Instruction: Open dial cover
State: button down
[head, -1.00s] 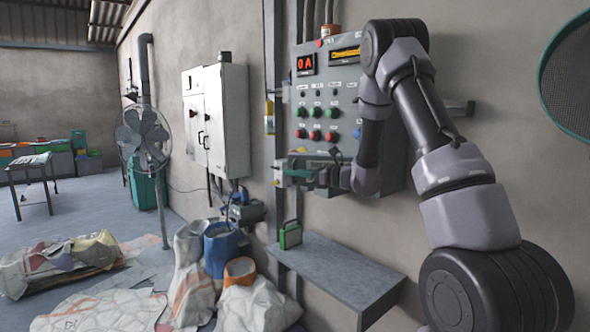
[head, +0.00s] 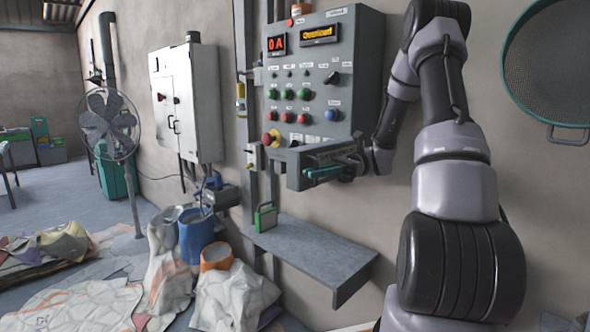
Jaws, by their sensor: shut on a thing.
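The grey control panel (head: 350,75) on the wall has a red display, a yellow display, rows of buttons and a black knob. At its lower edge a grey flap-like part, which looks like the dial cover (head: 291,168), stands out from the panel face. My gripper (head: 326,172), with green on its fingers, is at the right part of this cover and appears shut on it. The fingertips are small and partly hidden, so the exact contact is unclear. Any dial behind the cover is hidden.
A grey shelf (head: 318,258) juts from the wall below, with a green box (head: 265,217) on it. Sacks (head: 232,297) and a blue bucket (head: 197,236) stand at left. A white cabinet (head: 187,103) and a fan (head: 110,124) are farther left. A round sieve (head: 555,65) hangs at right.

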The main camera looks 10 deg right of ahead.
jog(key=s+d, duration=0.3)
jog(key=d, duration=0.2)
jog(key=shift+s+d, duration=0.2)
jog(key=shift+s, duration=0.1)
jog(key=c, duration=1.2)
grip_release()
jog(key=shift+d, duration=0.1)
jog(key=v, duration=1)
jog(key=shift+w+d, duration=0.1)
jog(key=shift+d, duration=0.15)
